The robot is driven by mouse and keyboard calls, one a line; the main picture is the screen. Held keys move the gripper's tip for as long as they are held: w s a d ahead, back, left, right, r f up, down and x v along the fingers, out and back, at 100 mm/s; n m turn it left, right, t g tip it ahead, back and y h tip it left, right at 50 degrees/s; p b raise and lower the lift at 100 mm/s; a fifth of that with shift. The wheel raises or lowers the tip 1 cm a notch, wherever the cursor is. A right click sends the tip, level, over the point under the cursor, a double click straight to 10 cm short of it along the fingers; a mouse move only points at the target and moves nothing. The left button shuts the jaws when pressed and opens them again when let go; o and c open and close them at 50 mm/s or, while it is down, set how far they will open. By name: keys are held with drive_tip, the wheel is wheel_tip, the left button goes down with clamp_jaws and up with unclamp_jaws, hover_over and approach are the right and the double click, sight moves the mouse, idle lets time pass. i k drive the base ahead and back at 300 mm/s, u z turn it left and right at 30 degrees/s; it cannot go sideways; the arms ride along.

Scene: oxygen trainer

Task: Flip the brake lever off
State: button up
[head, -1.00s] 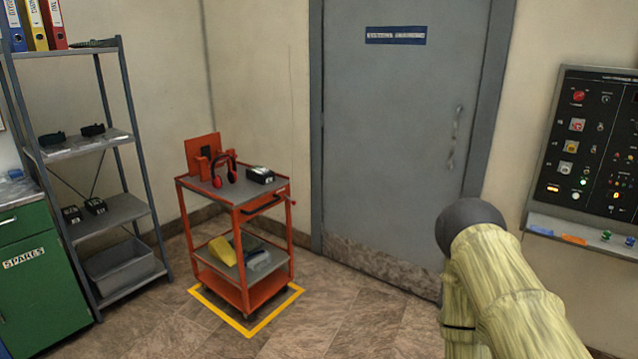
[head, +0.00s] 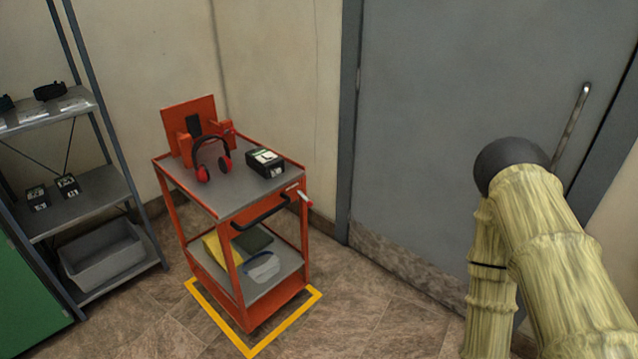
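An orange-red cart (head: 247,262) with grey shelves stands on the floor inside a yellow taped outline (head: 306,311). A small lever with a red and pale tip (head: 305,196) sticks out at the cart's right front corner, beside the black push handle (head: 262,214). It looks like the brake lever; its exact position is too small to tell. My arm, in a pale yellow sleeve, shows at the right, well apart from the cart. My gripper is not in view.
Red and black ear defenders (head: 212,157) and a black box (head: 265,163) sit on the cart's top. A grey rack (head: 85,203) stands left. A grey door (head: 440,130) is behind. The floor before the cart is clear.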

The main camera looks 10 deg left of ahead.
sight(309, 202)
drive_tip(key=i, duration=0.3)
drive_tip(key=u, duration=0.9)
drive_tip(key=k, duration=0.65)
drive_tip(key=u, duration=0.5)
drive_tip(key=i, duration=1.25)
drive_tip(key=z, duration=1.1)
drive_tip(key=i, duration=0.3)
drive_tip(key=z, duration=0.3)
